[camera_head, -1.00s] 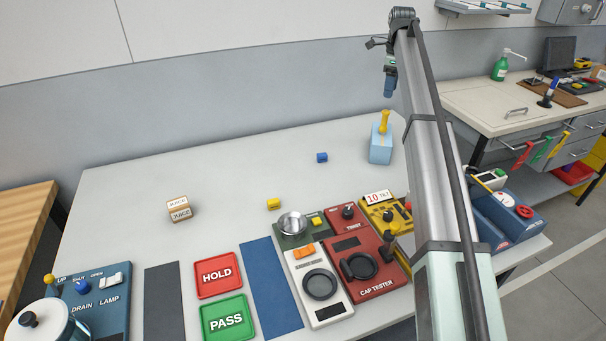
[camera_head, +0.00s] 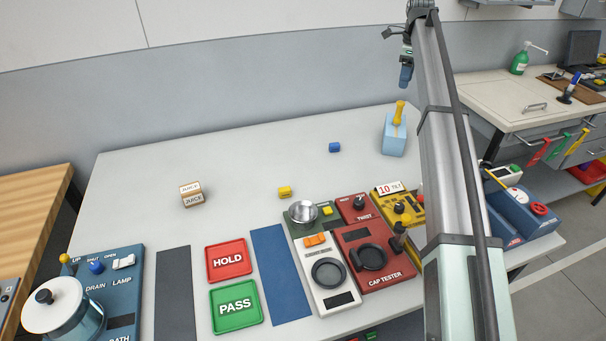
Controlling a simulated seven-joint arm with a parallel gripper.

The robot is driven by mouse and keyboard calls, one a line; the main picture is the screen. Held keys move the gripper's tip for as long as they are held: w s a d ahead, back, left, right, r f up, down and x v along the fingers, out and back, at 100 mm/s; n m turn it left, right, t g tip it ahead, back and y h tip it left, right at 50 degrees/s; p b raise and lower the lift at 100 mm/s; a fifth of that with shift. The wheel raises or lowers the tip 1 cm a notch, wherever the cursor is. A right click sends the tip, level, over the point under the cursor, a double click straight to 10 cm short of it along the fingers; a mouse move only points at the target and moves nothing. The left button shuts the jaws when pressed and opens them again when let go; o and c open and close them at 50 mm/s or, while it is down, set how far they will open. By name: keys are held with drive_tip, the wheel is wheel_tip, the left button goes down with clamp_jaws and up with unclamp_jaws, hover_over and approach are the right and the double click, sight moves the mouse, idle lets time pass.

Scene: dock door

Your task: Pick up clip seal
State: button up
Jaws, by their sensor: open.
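No object is labelled as the clip seal, so I cannot tell for sure which it is. Two small candidates lie on the grey table: a yellow piece (camera_head: 285,192) near the middle and a blue piece (camera_head: 334,147) farther back. A light blue block (camera_head: 394,138) with a yellow upright piece (camera_head: 399,112) on top stands at the back right. My gripper (camera_head: 405,76) shows small at the far end of my arm, above and behind the blue block. It is apart from all these things; its fingers are hard to make out, and nothing shows in it.
HOLD (camera_head: 229,259) and PASS (camera_head: 236,304) trays, a metal bowl (camera_head: 303,212) and the cap tester (camera_head: 375,256) fill the front. My arm covers part of the right side. The table's back middle is clear.

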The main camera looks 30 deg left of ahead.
drive_tip(key=s+a+n, duration=0.2)
drive_tip(key=s+a, duration=0.4)
drive_tip(key=a, duration=0.7)
drive_tip(key=s+a+f+n, duration=0.1)
drive_tip(key=s+a+f, duration=0.1)
drive_tip(key=s+a, duration=0.85)
drive_tip(key=n, duration=0.6)
hover_over(285, 188)
wheel_tip(285, 188, down, 7)
wheel_tip(285, 188, down, 14)
drive_tip(key=shift+s+r, duration=0.1)
drive_tip(key=shift+r, duration=0.15)
